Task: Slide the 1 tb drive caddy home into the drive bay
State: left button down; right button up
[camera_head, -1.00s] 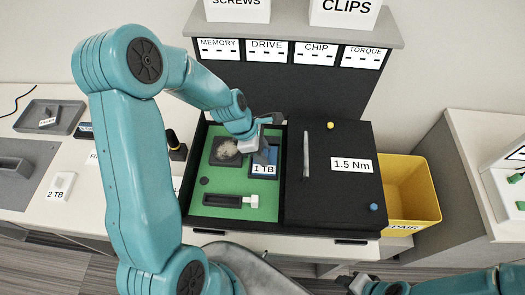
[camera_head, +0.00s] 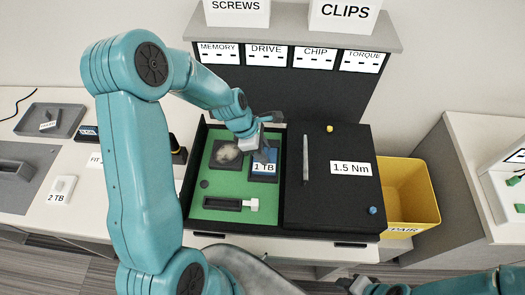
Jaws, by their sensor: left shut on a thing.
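The 1 TB drive caddy (camera_head: 263,169) is a blue piece with a white 1 TB label. It sits at the right of the green-floored open case (camera_head: 222,207), by the case's inner wall. My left gripper (camera_head: 263,154) reaches down over its far end and is shut on it. The gripper and wrist hide that end, so I cannot tell how far the caddy sits in the bay. My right gripper (camera_head: 360,284) is only partly in view at the bottom edge, dark and apart from the case; its jaws are unclear.
A fan (camera_head: 227,153) and a dark slot with a white piece (camera_head: 250,204) lie in the case. A black panel labelled 1.5 Nm (camera_head: 330,205) lies right of it. A yellow bin (camera_head: 410,190) stands further right. A grey tray (camera_head: 50,121) and a 2 TB caddy (camera_head: 61,188) are left.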

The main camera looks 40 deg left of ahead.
pick_arm(q)
jog(key=shift+w+a, duration=0.3)
jog(key=shift+w, duration=0.1)
jog(key=c, duration=0.6)
grip_release()
jog(key=shift+r, duration=0.2)
jog(key=shift+w+a, duration=0.1)
jog(key=shift+w, duration=0.05)
jog(key=p+v, duration=0.4)
jog(key=shift+w+r, duration=0.1)
jog(key=shift+w, duration=0.05)
jog(key=s+r, duration=0.1)
jog(key=a+r+p, duration=0.1)
jog(key=r, duration=0.1)
jog(key=shift+s, duration=0.4)
